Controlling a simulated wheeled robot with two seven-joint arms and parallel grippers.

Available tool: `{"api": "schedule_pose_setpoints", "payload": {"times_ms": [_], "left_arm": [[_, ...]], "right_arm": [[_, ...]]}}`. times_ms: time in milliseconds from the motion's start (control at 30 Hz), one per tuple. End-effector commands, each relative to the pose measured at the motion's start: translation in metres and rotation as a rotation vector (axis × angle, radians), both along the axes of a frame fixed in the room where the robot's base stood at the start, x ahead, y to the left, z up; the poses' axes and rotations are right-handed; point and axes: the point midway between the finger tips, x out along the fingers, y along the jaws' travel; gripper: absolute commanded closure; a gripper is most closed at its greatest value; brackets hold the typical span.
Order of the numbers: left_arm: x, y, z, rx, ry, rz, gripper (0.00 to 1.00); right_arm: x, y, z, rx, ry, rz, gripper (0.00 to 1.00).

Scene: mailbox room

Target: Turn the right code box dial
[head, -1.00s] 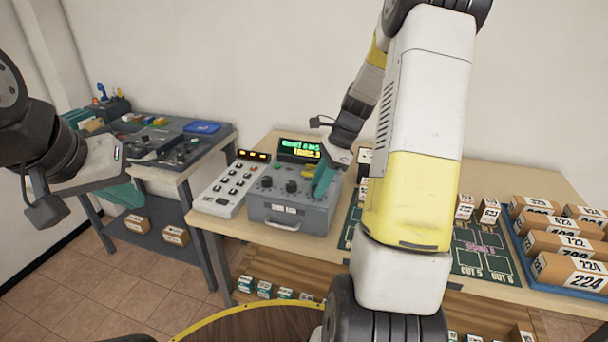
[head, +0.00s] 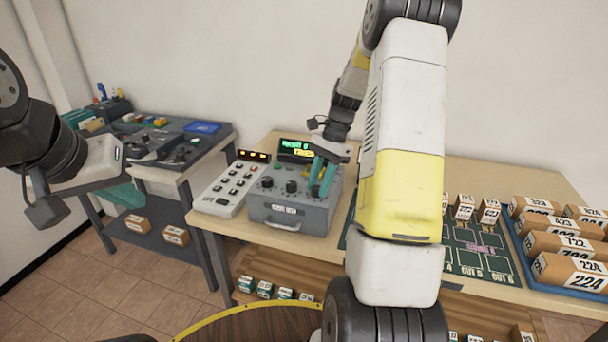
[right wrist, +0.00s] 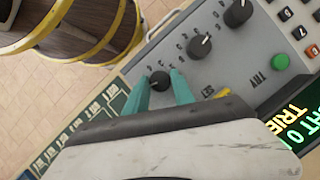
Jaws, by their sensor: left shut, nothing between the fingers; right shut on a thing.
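The grey code box (head: 290,215) stands on the wooden table in the head view. Two of its black dials, the left dial (head: 267,182) and middle dial (head: 291,186), are in plain sight there. The right dial is mostly hidden behind my right gripper (head: 321,180). In the right wrist view the right dial (right wrist: 159,80) sits between the teal fingers of my right gripper (right wrist: 162,92), which is shut on it. The middle dial (right wrist: 199,46) and left dial (right wrist: 238,12) are untouched. My left gripper (head: 125,192) is shut and empty, away from the box at the left.
A white keypad panel (head: 228,190) stands left of the box. A lit display (head: 297,149) is behind it. A green button (right wrist: 280,62) shows on the box's top. Labelled parcels (head: 565,245) stand in a blue tray at the right. My right forearm crosses the table's middle.

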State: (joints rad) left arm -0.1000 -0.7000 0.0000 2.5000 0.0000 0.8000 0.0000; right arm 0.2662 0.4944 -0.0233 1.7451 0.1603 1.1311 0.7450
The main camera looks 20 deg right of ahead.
Motion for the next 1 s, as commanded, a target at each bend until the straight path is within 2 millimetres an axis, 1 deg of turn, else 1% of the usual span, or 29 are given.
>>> {"api": "schedule_pose_setpoints", "payload": {"times_ms": [100,333,867,900,1000], "left_arm": [[0.0000,0.0000,0.0000,0.000,0.000,0.000,1.00],[0.0000,0.0000,0.0000,0.000,0.000,0.000,1.00],[0.0000,0.0000,0.0000,0.000,0.000,0.000,1.00],[0.0000,0.0000,0.0000,0.000,0.000,0.000,1.00],[0.0000,0.0000,0.0000,0.000,0.000,0.000,1.00]], "right_arm": [[0.0015,0.0003,0.0005,0.000,-0.002,0.067,1.00],[0.0016,0.0005,0.0009,-0.001,-0.003,0.151,1.00],[0.0020,0.0005,0.0010,0.000,-0.003,0.176,1.00],[0.0020,0.0005,0.0010,0.000,-0.003,0.176,0.66],[0.0018,0.0005,0.0008,0.000,-0.003,0.176,0.49]]}}
